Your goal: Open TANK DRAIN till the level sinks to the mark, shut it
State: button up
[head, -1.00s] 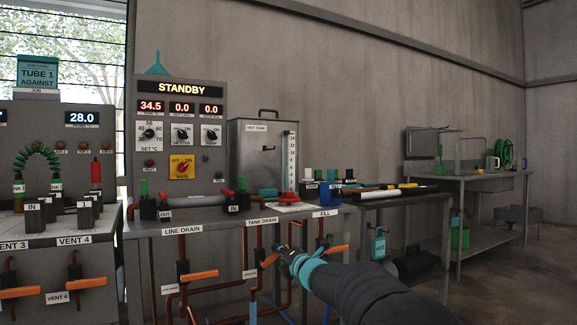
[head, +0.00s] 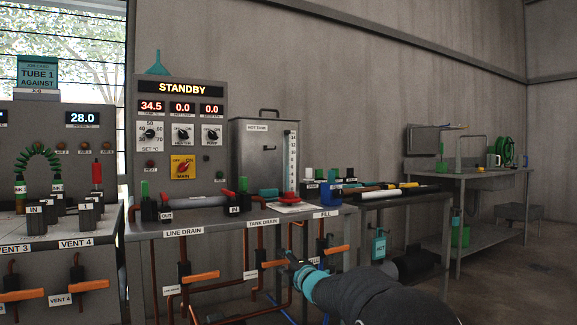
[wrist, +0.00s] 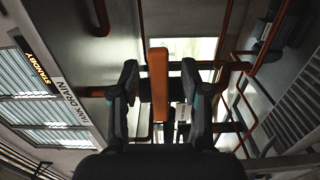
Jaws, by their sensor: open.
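The TANK DRAIN label (head: 263,223) is on the bench's front edge, and an orange lever handle (head: 274,265) sits on the pipe below it. The handle looks about level in the head view. My gripper (head: 296,266) is at the handle's right end. In the wrist view, the open fingers stand on either side of the orange handle (wrist: 158,84), with a gap on each side. The steel HOT TANK (head: 258,160) stands on the bench with a white level scale (head: 291,160). The liquid level and the mark are too small to tell.
A LINE DRAIN lever (head: 201,276) is to the left and a FILL lever (head: 334,249) close to the right of my gripper. Pipes run behind and below. The control panel (head: 181,120) reads STANDBY and 34.5. Free floor lies at the right.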

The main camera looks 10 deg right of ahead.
jog(key=b+v, duration=0.2)
jog(key=v, duration=0.4)
jog(key=shift+s, duration=0.3)
jog(key=v, duration=1.2)
jog(key=shift+r, duration=0.1)
dwell(1.7)
